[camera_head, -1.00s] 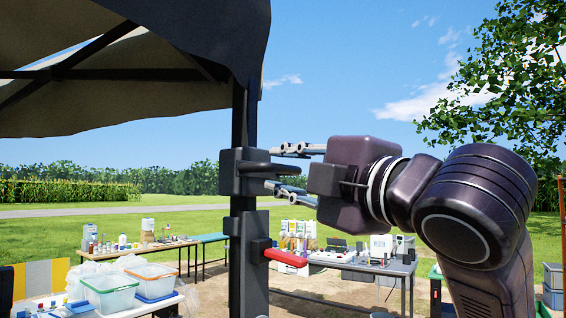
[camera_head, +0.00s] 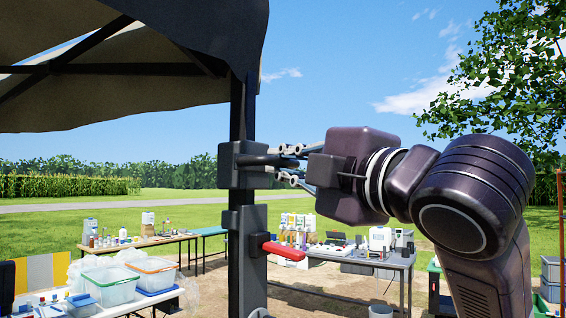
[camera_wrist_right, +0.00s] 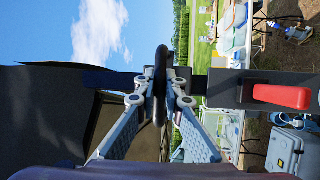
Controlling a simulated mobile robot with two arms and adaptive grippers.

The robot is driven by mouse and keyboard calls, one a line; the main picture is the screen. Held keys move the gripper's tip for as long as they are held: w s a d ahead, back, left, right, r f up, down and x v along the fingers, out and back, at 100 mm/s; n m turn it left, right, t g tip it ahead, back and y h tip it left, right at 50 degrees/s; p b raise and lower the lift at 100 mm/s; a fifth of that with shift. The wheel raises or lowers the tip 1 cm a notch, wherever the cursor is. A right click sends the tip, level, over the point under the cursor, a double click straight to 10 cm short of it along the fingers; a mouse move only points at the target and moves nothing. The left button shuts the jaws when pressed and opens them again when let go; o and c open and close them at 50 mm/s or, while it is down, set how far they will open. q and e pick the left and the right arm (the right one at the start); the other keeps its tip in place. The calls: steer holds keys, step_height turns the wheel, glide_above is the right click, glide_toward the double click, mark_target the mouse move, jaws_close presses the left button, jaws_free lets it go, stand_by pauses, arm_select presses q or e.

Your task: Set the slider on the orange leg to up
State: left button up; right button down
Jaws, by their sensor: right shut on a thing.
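A dark canopy leg (camera_head: 237,112) stands upright left of centre in the head view; I see no orange on it. A dark slider block (camera_head: 229,166) sits around it, with a black bar handle (camera_head: 262,160) sticking out to the right. My right gripper (camera_head: 284,163) comes in from the right and is shut on this bar. In the right wrist view the bar (camera_wrist_right: 161,58) runs between the two fingertips (camera_wrist_right: 160,84). A red lever (camera_head: 285,251) sticks out from a lower block on the leg, below the gripper and apart from it. My left gripper is out of view.
The canopy roof (camera_head: 150,95) hangs over the upper left. Tables with equipment stand behind: one with clear bins (camera_head: 108,287) at lower left, one with instruments (camera_head: 385,260) behind the leg. Open air lies between the gripper and the red lever.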

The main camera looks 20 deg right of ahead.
step_height(320, 180, up, 4)
steer(key=p, duration=0.2)
steer(key=shift+r+p, duration=0.2)
steer(key=shift+p, duration=0.2)
steer(key=shift+s, duration=0.15)
steer(key=c, duration=2.1)
jaws_free()
steer(key=shift+o, duration=0.4)
steer(key=shift+f, duration=0.1)
steer(key=v, duration=1.2)
